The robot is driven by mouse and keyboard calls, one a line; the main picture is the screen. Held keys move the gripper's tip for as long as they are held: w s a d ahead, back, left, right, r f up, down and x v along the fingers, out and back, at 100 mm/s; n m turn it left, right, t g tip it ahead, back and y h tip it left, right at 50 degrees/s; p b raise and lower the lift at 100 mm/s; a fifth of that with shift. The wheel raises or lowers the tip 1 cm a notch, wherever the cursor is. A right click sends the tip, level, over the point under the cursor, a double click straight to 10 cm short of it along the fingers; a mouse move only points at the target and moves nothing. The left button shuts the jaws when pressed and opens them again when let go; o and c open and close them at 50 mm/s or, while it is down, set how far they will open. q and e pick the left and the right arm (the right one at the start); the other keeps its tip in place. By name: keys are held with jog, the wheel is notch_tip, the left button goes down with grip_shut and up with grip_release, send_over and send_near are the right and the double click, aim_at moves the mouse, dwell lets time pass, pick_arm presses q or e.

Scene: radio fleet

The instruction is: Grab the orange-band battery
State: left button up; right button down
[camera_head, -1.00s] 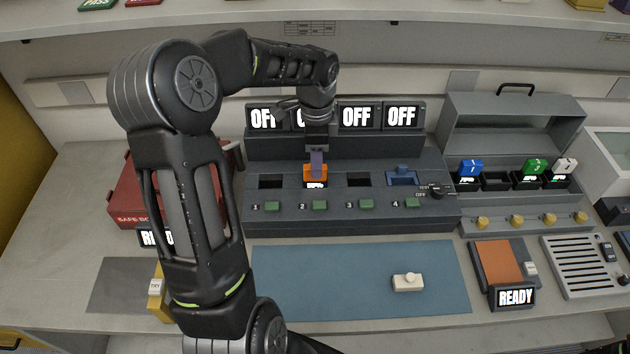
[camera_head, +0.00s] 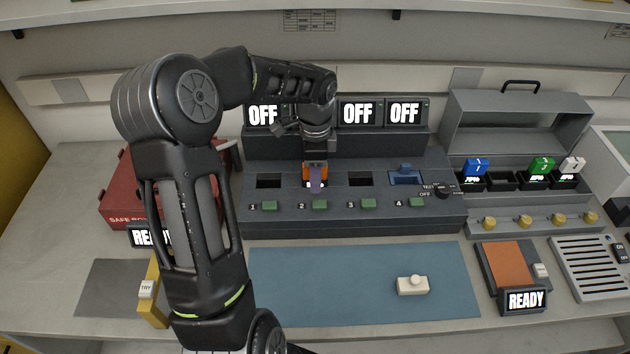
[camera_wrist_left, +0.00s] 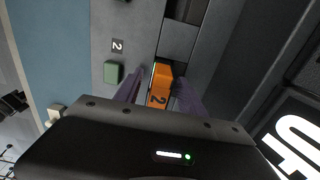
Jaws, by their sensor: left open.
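The orange-band battery (camera_head: 321,169) stands in slot 2 of the dark test station (camera_head: 335,212). It also shows in the left wrist view (camera_wrist_left: 159,87), orange with a "2" on it. My left gripper (camera_head: 316,180) reaches down over slot 2, and its purple fingers partly hide the battery in the head view. In the left wrist view its two fingers (camera_wrist_left: 160,92) are open, one on each side of the battery. Whether they touch it cannot be told. My right gripper is not in view.
Slots 1 and 3 look empty; a blue piece (camera_head: 404,176) is at slot 4. Green buttons (camera_head: 320,205) line the station's front. A charger rack (camera_head: 520,205) at right holds blue, green and white batteries. A blue mat (camera_head: 350,290) in front carries a small white block (camera_head: 412,286).

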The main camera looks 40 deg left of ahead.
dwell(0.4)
pick_arm(q)
grip_shut()
dwell(0.4)
